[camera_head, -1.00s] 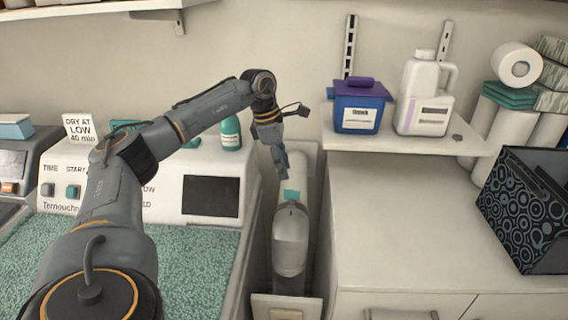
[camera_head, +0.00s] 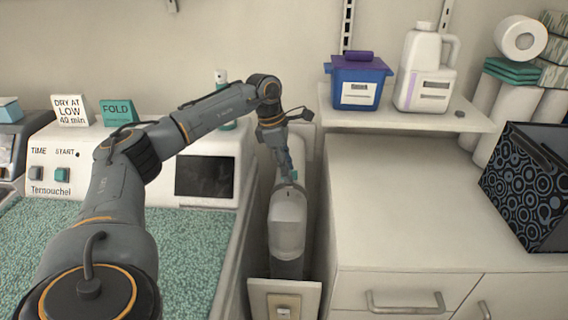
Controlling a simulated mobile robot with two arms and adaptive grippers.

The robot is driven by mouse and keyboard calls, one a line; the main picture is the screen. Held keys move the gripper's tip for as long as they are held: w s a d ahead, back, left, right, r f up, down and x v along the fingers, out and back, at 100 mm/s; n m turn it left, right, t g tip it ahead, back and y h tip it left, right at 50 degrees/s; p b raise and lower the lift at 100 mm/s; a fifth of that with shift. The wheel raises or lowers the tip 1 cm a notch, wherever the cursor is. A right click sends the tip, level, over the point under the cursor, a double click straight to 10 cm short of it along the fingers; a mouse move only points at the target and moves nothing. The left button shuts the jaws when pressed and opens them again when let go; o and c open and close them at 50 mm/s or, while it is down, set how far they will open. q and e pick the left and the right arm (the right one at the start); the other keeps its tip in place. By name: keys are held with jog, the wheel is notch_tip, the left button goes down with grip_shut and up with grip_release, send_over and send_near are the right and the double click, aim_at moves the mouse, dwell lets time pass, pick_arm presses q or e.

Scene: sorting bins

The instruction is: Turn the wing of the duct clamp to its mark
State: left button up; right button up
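A grey rounded duct (camera_head: 288,225) stands in the narrow gap between the machine and the white cabinet. A small teal piece, which looks like the clamp's wing (camera_head: 293,176), shows at its top end, mostly covered by my gripper. A small dark tick shows on the duct just below it. My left gripper (camera_head: 286,172) reaches down into the gap from above, its fingertips at the teal piece. I cannot tell whether they touch it, or whether the fingers are open or shut. My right gripper is not in view.
The machine's panel (camera_head: 207,177) and teal speckled top (camera_head: 185,240) lie left of the gap. The white cabinet (camera_head: 400,205) bounds it on the right, below a shelf with a blue tub (camera_head: 358,80) and white jug (camera_head: 425,72). A framed wall plate (camera_head: 260,298) sits at the near end.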

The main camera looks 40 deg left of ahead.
pick_arm(q)
jog(key=shift+w+d+f, duration=0.1)
jog(key=shift+d+f, duration=0.05)
jog(key=shift+f, duration=0.45)
dwell(0.3)
